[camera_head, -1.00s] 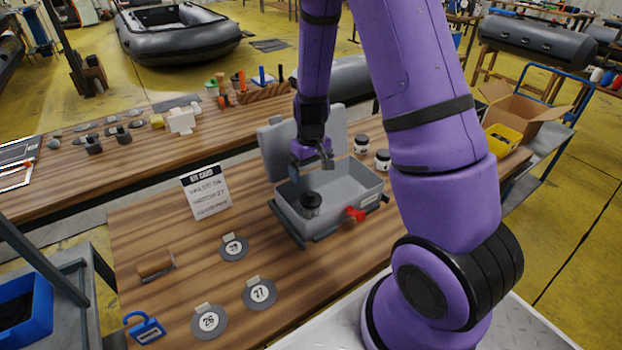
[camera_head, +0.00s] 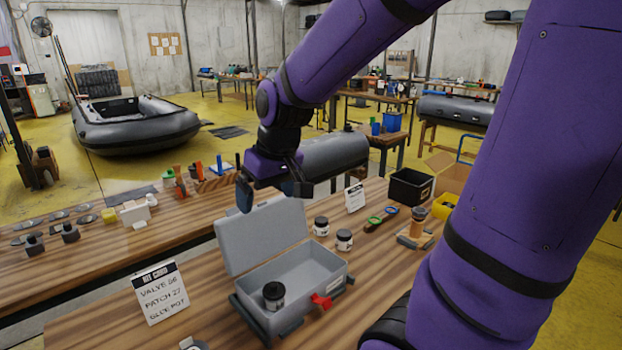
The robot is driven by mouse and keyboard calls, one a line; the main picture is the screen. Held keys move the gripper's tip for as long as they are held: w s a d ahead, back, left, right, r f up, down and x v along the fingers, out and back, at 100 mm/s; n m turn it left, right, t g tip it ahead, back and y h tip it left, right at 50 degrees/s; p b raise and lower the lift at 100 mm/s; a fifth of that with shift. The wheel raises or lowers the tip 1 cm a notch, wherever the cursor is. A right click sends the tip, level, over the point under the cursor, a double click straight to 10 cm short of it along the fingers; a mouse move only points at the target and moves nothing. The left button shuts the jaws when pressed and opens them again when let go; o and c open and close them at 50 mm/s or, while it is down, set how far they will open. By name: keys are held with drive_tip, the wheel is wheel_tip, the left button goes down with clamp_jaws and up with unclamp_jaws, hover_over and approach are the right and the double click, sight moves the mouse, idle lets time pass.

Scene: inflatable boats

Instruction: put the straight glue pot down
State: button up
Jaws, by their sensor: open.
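A small dark glue pot (camera_head: 274,295) stands upright inside the open grey case (camera_head: 330,273), near its front left corner. Two more dark pots with pale labels, one (camera_head: 321,227) and another (camera_head: 343,240), stand upright on the bench just behind the case's right end. I cannot tell from their shapes which pot is the straight one. My gripper (camera_head: 272,194) is open and empty, raised above the case's upright lid (camera_head: 262,235) and apart from every pot.
A kit card (camera_head: 160,292) listing valve 26, patch 27 and glue pot stands left of the case. A red latch (camera_head: 321,300) sticks out at the case's front. A black bin (camera_head: 410,187) and a second card (camera_head: 355,198) stand behind.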

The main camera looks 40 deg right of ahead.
drive_tip(key=s+a+r+t, duration=0.1)
drive_tip(key=s+r+t, duration=0.1)
drive_tip(key=s+r, duration=0.6)
drive_tip(key=shift+s+a+h, duration=0.35)
drive_tip(key=shift+s+h, duration=0.05)
drive_tip(key=shift+s, duration=2.45)
